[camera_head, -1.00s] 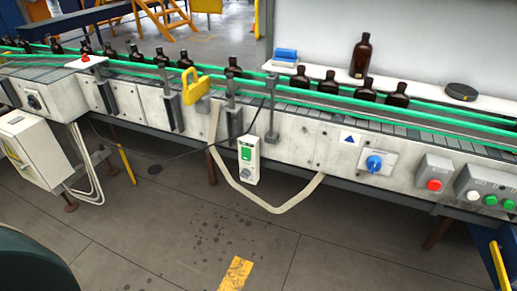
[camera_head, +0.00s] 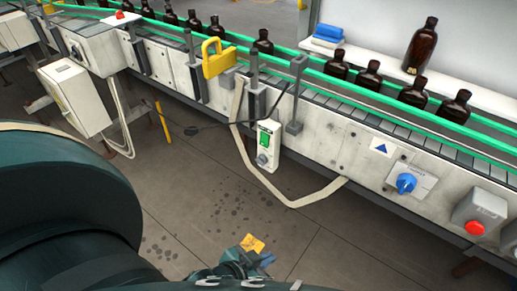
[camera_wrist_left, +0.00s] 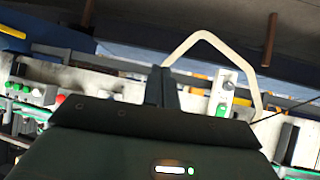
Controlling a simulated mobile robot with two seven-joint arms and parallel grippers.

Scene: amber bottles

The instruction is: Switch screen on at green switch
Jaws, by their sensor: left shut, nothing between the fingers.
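A white switch box (camera_head: 274,134) with a green switch (camera_head: 265,140) and a grey knob (camera_head: 262,159) below it is mounted on the front of the conveyor. In the left wrist view, where the scene appears upside down, the green switch (camera_wrist_left: 222,110) shows right of centre. My left gripper (camera_head: 248,259) is low at the bottom of the head view, below and apart from the switch box. It is shut and empty. In the left wrist view its dark fingers (camera_wrist_left: 162,86) point toward the conveyor side, left of the box. No separate screen can be made out. My right gripper is out of view.
A beige cable (camera_head: 294,204) loops below the box. A yellow padlock-shaped piece (camera_head: 217,60) is up left of it. A blue knob (camera_head: 406,183) and a red button (camera_head: 475,228) are to the right. Amber bottles (camera_head: 367,75) line the conveyor. The floor before it is open.

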